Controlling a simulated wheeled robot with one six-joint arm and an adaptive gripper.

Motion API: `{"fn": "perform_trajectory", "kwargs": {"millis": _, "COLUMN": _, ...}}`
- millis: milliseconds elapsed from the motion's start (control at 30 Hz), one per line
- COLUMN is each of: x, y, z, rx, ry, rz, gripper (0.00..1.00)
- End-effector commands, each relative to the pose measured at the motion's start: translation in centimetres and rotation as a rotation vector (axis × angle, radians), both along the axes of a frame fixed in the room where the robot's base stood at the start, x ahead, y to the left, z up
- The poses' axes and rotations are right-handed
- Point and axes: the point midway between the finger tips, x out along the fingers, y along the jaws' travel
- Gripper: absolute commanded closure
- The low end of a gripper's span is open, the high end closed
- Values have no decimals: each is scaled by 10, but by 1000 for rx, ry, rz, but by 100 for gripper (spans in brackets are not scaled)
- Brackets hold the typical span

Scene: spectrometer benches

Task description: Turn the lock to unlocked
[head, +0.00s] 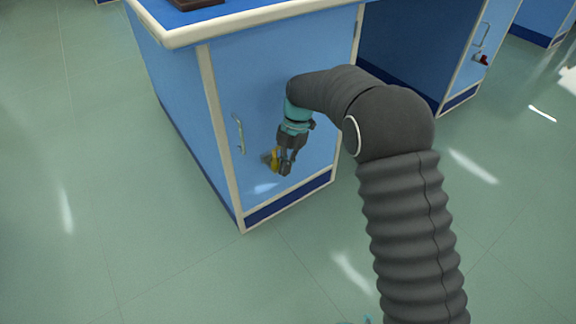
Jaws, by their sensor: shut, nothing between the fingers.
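My gripper (284,165) is in front of the blue cabinet door (240,80), low on its face, pointing downward. It is shut with nothing seen held in it. A small yellow piece (273,158), which looks like the lock, shows right beside the fingers on their left. The gripper hides part of it, so I cannot tell how it is turned or whether the fingers touch it. A metal door handle (239,134) is to the left of the gripper, near the door's left edge. The door looks closed.
The cabinet has a pale countertop edge (250,18) above, with a dark object (195,3) on top. Another blue cabinet with a handle (483,36) and a small dark red item (482,60) stands at the upper right. The green floor (150,260) around is clear.

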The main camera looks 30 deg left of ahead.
Motion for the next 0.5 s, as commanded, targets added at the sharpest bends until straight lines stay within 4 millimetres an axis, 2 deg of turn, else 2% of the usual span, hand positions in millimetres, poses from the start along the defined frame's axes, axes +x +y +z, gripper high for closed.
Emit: {"fn": "perform_trajectory", "kwargs": {"millis": 500, "x": 6, "y": 1, "z": 1, "rx": 1, "ry": -2, "rz": 3, "gripper": 100}}
